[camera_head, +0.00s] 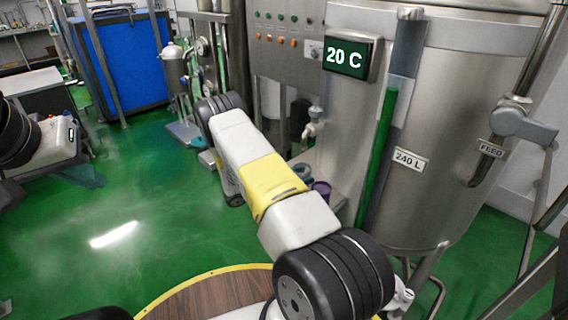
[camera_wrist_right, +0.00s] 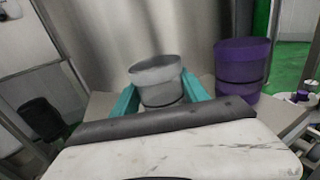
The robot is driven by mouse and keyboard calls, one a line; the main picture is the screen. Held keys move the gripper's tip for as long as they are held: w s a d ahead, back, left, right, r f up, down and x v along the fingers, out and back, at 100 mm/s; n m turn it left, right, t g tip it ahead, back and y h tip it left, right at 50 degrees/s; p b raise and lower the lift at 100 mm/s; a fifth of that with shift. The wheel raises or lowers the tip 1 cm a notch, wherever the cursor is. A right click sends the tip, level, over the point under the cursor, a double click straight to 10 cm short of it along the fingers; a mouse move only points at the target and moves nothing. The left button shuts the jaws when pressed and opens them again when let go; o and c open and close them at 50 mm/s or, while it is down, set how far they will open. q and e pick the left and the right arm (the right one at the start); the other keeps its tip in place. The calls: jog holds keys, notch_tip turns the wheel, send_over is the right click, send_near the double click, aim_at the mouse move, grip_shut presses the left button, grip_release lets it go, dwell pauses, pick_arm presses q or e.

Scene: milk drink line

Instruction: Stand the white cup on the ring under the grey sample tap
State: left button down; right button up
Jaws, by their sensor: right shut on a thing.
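The white cup (camera_wrist_right: 156,78), greyish in this light, stands upright between the teal fingers of my right gripper (camera_wrist_right: 160,98) in the right wrist view. The gripper is shut on it, one finger on each side. In the head view my right arm hides most of this hand and the cup. The grey sample tap (camera_head: 314,124) sticks out low on the tank front, just beyond my right forearm. I cannot make out the ring under it. My left gripper (camera_head: 84,177) shows only as a small teal shape at the left, and its opening is unclear.
A purple cup (camera_wrist_right: 242,68) stands close to the right of the white cup, and it also shows in the head view (camera_head: 321,190). The steel tank (camera_head: 445,110) rises behind. A green upright tube (camera_head: 376,155) stands on its front. Open green floor lies to the left.

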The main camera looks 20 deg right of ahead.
jog(key=shift+f, duration=0.15)
jog(key=o, duration=1.3)
jog(key=shift+o, duration=0.2)
